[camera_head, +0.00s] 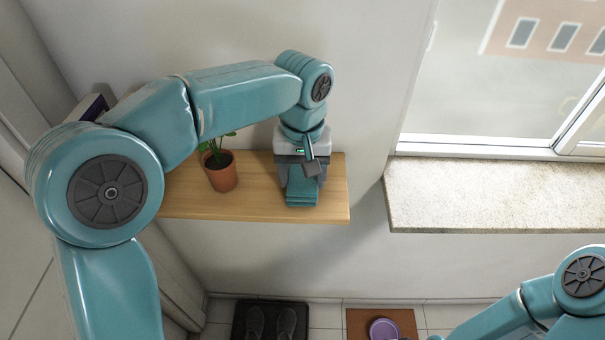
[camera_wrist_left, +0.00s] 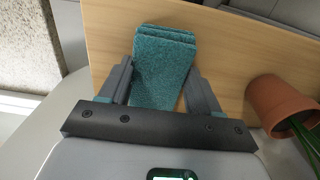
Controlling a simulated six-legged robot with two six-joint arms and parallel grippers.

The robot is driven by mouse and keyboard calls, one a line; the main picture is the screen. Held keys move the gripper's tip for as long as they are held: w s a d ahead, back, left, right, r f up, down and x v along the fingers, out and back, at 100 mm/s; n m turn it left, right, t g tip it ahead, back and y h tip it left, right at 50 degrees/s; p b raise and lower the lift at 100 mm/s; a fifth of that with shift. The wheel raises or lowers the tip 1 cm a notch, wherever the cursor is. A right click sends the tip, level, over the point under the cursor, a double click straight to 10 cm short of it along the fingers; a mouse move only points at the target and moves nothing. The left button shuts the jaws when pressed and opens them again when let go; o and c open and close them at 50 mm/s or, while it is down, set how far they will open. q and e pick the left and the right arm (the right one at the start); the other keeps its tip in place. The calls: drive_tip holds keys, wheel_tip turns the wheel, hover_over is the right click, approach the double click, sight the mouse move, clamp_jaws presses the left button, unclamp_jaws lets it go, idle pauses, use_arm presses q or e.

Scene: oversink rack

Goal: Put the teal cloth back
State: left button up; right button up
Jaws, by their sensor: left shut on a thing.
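The teal cloth (camera_wrist_left: 164,66) is a folded, layered stack between the two dark fingers of my left gripper (camera_wrist_left: 160,88) in the left wrist view. The gripper is shut on it. In the head view the cloth (camera_head: 301,199) shows below my left gripper (camera_head: 301,185), over the right part of a wooden shelf (camera_head: 255,205). I cannot tell whether the cloth touches the shelf. Much of the cloth is hidden by the gripper. My right arm shows at the lower right of the head view, but its gripper is out of view.
A potted plant in a terracotta pot (camera_head: 222,176) stands on the shelf left of my left gripper. A stone window sill (camera_head: 490,195) lies to the right, past a gap. A dark mat with shoes (camera_head: 270,321) and a purple bowl (camera_head: 383,329) are on the floor below.

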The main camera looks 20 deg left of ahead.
sight(303, 178)
use_arm(q)
drive_tip(key=shift+s+d+r, duration=0.1)
drive_tip(key=shift+s+d, duration=0.05)
drive_tip(key=shift+s, duration=0.1)
drive_tip(key=shift+w+f, duration=0.15)
drive_tip(key=shift+f, duration=0.05)
drive_tip(key=o, duration=0.9)
drive_tip(key=shift+w, duration=0.15)
drive_tip(key=shift+o, duration=0.2)
drive_tip(key=shift+s+r, duration=0.1)
drive_tip(key=shift+s, duration=0.1)
drive_tip(key=shift+w+r, duration=0.2)
drive_tip(key=shift+r, duration=0.3)
wheel_tip(303, 178, up, 11)
drive_tip(key=p, duration=0.1)
